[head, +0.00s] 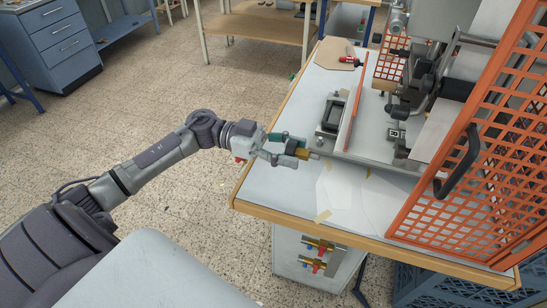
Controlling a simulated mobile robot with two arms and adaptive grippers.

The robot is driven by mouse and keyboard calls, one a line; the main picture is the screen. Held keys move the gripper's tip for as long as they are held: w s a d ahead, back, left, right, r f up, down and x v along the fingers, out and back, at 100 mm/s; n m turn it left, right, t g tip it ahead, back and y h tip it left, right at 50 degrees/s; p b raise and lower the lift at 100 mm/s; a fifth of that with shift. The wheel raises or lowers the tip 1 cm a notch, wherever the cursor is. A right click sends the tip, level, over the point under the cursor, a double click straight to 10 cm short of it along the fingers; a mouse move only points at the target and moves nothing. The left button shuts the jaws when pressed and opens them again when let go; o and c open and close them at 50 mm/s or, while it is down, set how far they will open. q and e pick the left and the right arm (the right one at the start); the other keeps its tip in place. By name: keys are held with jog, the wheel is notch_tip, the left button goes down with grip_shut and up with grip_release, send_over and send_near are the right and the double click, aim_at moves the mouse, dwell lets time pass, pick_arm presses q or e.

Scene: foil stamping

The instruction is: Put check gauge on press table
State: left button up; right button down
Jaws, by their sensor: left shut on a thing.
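My left gripper (292,148) is shut on a small brass-coloured piece with a grey tip, which I take to be the check gauge (302,154). The fingers hide part of it. The gripper appears over the left edge of the press table (275,190), a pale top with a wooden edge; I cannot tell how high the gauge is above it. The tip points right, towards the grey base plate of the press. My right gripper is not in view.
The press (405,100) stands on the table behind an orange mesh guard (490,140) with a black handle. A dark frame-like block (331,115) and a red-handled tool (351,60) lie further back. White sheets (350,195) lie at the front; bare top shows left of them.

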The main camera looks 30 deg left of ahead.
pick_arm(q)
send_over(269, 171)
notch_tip(269, 171, down, 3)
jog(key=shift+f, duration=0.1)
notch_tip(269, 171, down, 4)
jog(key=shift+r+p, duration=0.15)
jog(key=shift+p, duration=0.5)
jog(key=shift+f, duration=0.25)
jog(key=shift+f, duration=0.15)
jog(key=o, duration=1.2)
